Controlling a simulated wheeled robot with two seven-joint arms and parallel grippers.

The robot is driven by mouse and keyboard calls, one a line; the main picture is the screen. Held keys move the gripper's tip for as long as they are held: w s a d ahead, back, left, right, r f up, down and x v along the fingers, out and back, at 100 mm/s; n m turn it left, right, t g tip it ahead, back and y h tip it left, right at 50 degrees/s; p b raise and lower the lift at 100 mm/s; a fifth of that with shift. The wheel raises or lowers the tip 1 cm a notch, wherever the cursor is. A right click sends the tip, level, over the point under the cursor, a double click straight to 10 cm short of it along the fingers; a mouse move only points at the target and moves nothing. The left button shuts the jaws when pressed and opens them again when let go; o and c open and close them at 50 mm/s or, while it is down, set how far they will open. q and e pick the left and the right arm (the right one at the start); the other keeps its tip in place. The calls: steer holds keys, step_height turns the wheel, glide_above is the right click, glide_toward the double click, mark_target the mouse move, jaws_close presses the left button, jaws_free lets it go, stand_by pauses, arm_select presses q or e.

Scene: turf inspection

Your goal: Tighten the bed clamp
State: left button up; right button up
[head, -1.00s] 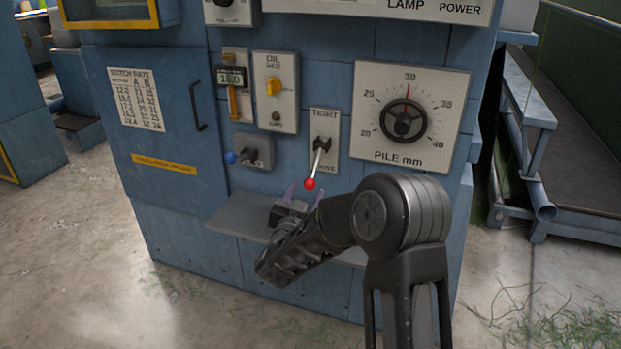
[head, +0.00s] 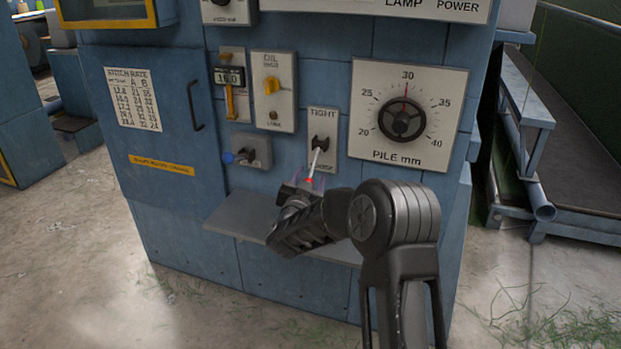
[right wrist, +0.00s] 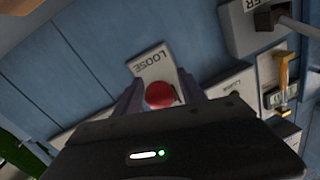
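The bed clamp lever (head: 316,162) hangs down and outward from its plate (head: 329,128), marked TIGHT at the top. Its red ball end (head: 309,181) is mostly hidden by my right gripper (head: 308,183). In the right wrist view the red ball (right wrist: 160,95) sits between the two fingers of my right gripper (right wrist: 158,88), with the LOOSE label (right wrist: 150,64) behind it. The fingers stand apart on either side of the ball and do not look closed on it. My left gripper is not in view.
A grey shelf (head: 240,219) juts out just below the gripper. Left of the lever are a blue-knobbed switch box (head: 262,150) and the oil selector (head: 270,85). The pile dial (head: 402,120) is close on the right.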

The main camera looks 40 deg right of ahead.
jaws_close()
stand_by(1.2)
